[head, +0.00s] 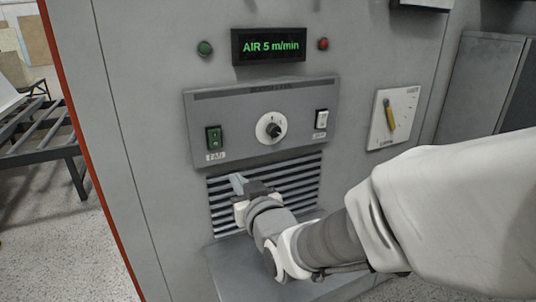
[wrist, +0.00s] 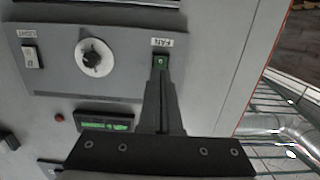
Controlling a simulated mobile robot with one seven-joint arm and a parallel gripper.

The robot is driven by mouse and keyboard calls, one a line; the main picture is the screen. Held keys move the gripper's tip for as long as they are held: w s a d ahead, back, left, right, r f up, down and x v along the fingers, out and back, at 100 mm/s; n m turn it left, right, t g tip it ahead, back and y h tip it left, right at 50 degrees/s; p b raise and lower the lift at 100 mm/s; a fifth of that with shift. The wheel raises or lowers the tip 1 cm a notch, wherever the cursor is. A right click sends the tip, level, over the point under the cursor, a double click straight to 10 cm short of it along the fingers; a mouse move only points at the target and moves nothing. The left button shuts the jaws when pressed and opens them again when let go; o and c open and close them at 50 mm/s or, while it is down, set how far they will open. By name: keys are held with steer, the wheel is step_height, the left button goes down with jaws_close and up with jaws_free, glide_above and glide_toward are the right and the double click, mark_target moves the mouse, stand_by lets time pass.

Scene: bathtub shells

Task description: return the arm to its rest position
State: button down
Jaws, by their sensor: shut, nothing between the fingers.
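My gripper (head: 238,184) is shut and empty. My arm reaches in from the right in the head view and is bent, away from any rest position I can make out.
The grey control panel (head: 255,105) carries a round knob (head: 271,128) and a white light switch (head: 321,119). Above is a display (head: 268,46) reading "AIR 5 m/min". A yellow lever (head: 389,116) is at right. A metal rack (head: 45,130) stands left over open floor.

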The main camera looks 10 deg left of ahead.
steer(key=shift+s+d, duration=0.25)
steer(key=shift+s, duration=0.15)
steer(key=s+d+r+m+g+h+p, duration=0.1)
steer(key=s+d+m+g+h, duration=0.15)
steer(key=d, duration=0.55)
steer(key=s+d+m+g+h+p, duration=0.1)
steer(key=d+h+p, duration=0.15)
steer(key=d, duration=0.45)
steer(key=s+d+m+g+h, duration=0.1)
steer(key=s+d+g+h, duration=0.1)
steer(key=s+d, duration=0.3)
steer(key=s+d+m+g+h, duration=0.1)
steer(key=s+d+g, duration=0.2)
steer(key=s+d, duration=0.3)
steer(key=s+p, duration=0.1)
steer(key=s, duration=0.4)
steer(key=shift+r+m+h, duration=0.25)
steer(key=shift+m+h, duration=0.1)
steer(key=shift+h, duration=0.05)
steer(key=shift+d+g, duration=0.25)
